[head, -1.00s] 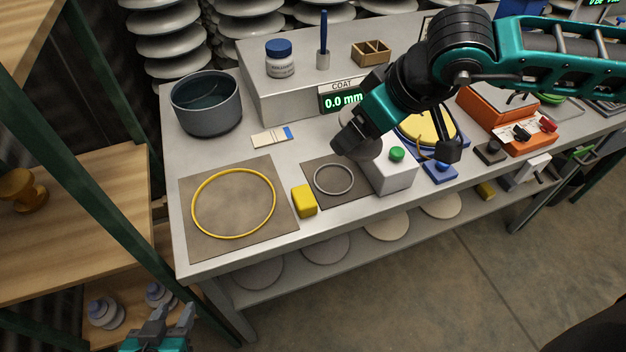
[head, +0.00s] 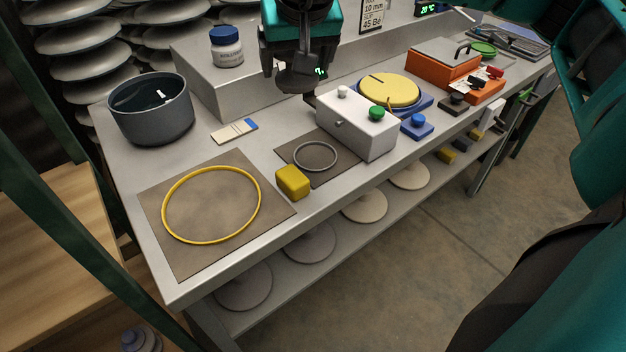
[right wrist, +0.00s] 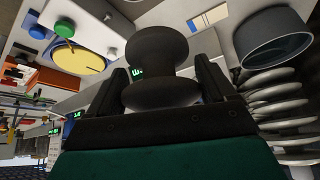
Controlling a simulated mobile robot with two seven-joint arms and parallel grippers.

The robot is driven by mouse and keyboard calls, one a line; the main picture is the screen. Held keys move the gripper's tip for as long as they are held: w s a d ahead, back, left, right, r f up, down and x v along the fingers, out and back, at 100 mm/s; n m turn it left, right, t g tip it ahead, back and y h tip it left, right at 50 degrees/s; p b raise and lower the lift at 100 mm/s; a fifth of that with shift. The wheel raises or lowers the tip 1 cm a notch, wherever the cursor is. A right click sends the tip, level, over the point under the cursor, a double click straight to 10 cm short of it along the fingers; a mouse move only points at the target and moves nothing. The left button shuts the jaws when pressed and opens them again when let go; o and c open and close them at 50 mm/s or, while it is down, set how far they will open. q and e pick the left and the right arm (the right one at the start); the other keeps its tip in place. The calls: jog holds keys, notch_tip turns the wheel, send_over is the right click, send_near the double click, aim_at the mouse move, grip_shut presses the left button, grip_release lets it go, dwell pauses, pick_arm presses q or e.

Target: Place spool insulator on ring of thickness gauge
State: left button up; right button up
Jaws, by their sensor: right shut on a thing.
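A dark grey spool insulator (right wrist: 157,72), with two wide flanges and a narrow waist, is between the fingers of my right gripper (head: 302,84) in the right wrist view. The right gripper is shut on it. In the head view the gripper is above the back of the bench, behind the small grey ring (head: 316,171) and apart from it; the spool is hard to make out there against the dark gripper. The ring lies empty on a small brown mat (head: 290,142), beside a white box (head: 357,130) with a green knob. My left gripper is out of view.
A yellow block (head: 292,182) stands in front of the small mat. A large yellow ring (head: 212,170) lies on a bigger mat at left. A dark pot (head: 152,115) and jar (head: 227,48) are behind. A yellow disc (head: 390,90) on a blue base lies right of the white box.

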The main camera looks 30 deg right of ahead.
jog(key=d+m+h+b, duration=0.1)
jog(key=m+b, duration=0.1)
jog(key=d+r+m+g+h+b, duration=0.1)
jog(key=m+b, duration=0.1)
jog(key=m, duration=0.1)
jog(key=shift+w+d+r, duration=0.15)
jog(key=shift+d, duration=0.25)
jog(key=shift+s+d+r+m+g+h+b, duration=0.2)
jog(key=shift+d+r+m+g+h+b, duration=0.15)
jog(key=shift+m+b, duration=0.35)
jog(key=shift+f, duration=0.3)
notch_tip(320, 180, down, 14)
jog(key=b, duration=0.3)
jog(key=shift+r+b, duration=0.2)
jog(key=shift+b, duration=0.1)
jog(key=shift+f, duration=0.55)
notch_tip(320, 180, down, 4)
jog(key=shift+f+b, duration=0.1)
jog(key=shift+b, duration=0.55)
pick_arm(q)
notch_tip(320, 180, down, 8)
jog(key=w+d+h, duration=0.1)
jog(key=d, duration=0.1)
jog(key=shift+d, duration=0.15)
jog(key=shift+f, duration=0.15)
pick_arm(e)
jog(key=o, duration=1.3)
jog(key=shift+f, duration=0.1)
